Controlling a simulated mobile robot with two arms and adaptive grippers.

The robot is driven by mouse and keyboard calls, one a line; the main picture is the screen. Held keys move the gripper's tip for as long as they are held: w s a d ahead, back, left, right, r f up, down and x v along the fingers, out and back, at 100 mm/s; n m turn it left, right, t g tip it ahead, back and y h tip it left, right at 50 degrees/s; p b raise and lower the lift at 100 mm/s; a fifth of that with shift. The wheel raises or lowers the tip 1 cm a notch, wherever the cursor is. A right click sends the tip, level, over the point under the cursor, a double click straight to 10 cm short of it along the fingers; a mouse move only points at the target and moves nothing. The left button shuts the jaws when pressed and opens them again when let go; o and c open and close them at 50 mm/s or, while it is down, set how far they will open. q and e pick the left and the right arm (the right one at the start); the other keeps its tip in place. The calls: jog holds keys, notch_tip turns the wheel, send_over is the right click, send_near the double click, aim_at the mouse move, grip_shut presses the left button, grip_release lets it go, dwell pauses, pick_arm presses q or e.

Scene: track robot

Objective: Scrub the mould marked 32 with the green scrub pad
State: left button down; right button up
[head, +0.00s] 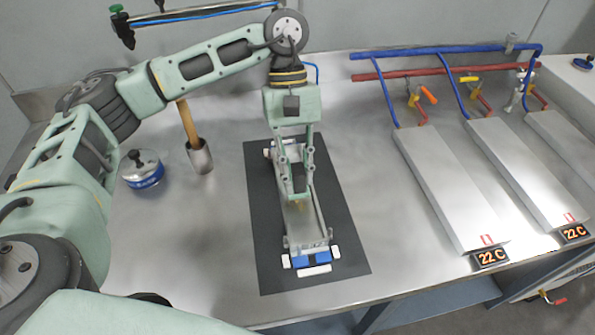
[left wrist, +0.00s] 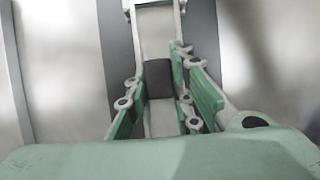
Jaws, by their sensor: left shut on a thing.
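A long narrow metal mould (head: 307,222) lies on a black mat (head: 262,232), with blue and white pieces at its near end. Its number is too small to read. My left gripper (head: 299,190) points down over the middle of the mould, its fingers shut on a dark block, seemingly the scrub pad (left wrist: 158,78). No green shows on the block from above. The left wrist view also shows the mould (left wrist: 156,35) running away beneath the block. Whether the block touches the mould's floor I cannot tell. My right gripper is out of view.
A wooden-handled brush stands in a metal cup (head: 200,157) left of the mat, beside a blue-banded round tin (head: 143,170). On the right are metal plates (head: 447,185) with blue and red hoses (head: 445,50) and 22 C displays (head: 491,258). Bare bench lies between mat and plates.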

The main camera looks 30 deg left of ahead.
pick_arm(q)
jog(key=shift+w+a+b, duration=0.4)
jog(key=shift+w+a, duration=0.25)
jog(key=shift+w, duration=0.25)
jog(key=shift+w+a, duration=0.15)
jog(key=shift+a, duration=0.05)
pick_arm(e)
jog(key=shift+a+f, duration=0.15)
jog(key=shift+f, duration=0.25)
pick_arm(q)
jog(key=shift+w+a+b, duration=0.3)
jog(key=shift+w+a, duration=0.15)
jog(key=shift+w, duration=0.25)
jog(key=shift+w+a, duration=0.3)
jog(key=shift+w, duration=0.05)
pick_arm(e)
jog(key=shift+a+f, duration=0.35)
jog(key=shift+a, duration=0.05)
pick_arm(q)
jog(key=shift+w, duration=0.1)
jog(key=shift+w+a, duration=0.35)
jog(key=shift+w, duration=0.1)
jog(key=shift+w+a+b, duration=0.3)
jog(key=shift+w+a, duration=0.15)
jog(key=shift+w, duration=0.05)
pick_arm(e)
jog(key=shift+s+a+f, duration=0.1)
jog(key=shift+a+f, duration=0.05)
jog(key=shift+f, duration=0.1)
